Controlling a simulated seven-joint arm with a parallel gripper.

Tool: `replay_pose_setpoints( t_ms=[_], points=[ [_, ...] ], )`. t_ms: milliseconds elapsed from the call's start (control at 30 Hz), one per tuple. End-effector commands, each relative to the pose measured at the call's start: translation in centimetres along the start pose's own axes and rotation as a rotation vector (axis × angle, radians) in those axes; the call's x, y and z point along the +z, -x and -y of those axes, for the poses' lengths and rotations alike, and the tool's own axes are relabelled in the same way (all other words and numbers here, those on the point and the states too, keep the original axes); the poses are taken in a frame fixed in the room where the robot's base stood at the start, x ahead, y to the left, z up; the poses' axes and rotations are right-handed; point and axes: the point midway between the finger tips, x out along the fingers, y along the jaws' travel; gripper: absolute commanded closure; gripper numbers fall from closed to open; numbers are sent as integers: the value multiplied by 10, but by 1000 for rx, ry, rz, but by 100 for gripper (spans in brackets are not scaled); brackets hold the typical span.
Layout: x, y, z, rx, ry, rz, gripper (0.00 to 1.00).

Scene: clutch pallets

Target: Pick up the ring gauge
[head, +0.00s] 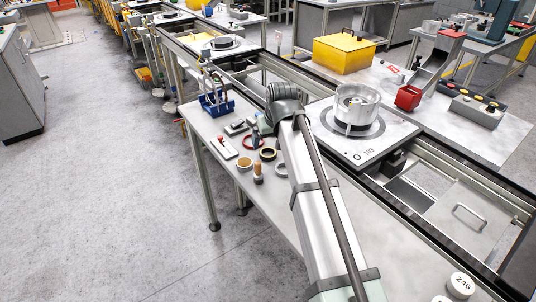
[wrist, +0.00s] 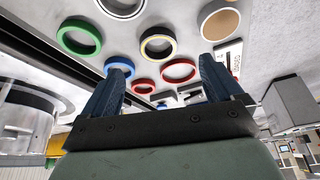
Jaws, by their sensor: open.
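Several rings lie flat on the bench, and I cannot tell which one is the ring gauge. In the head view my arm hides part of this group; the black ring (head: 261,154) shows there.
A blue rack (head: 216,105) with tools stands at the bench's left end. A wooden-handled tool (head: 258,172) stands near the rings. A metal housing (head: 357,106) sits on a pallet (head: 372,152) on the conveyor to the right. A yellow box (head: 343,55) is behind.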

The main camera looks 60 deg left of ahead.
Motion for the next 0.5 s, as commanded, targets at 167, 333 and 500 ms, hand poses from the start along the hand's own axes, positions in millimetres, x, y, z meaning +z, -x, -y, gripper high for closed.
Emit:
replay_pose_setpoints(
  t_ms=[167,333,500],
  points=[
    [0,-17,0,0,0,0,7],
    [0,-22,0,0,0,0,7],
    [-1,-34,-1,0,0,1,7]
  ],
)
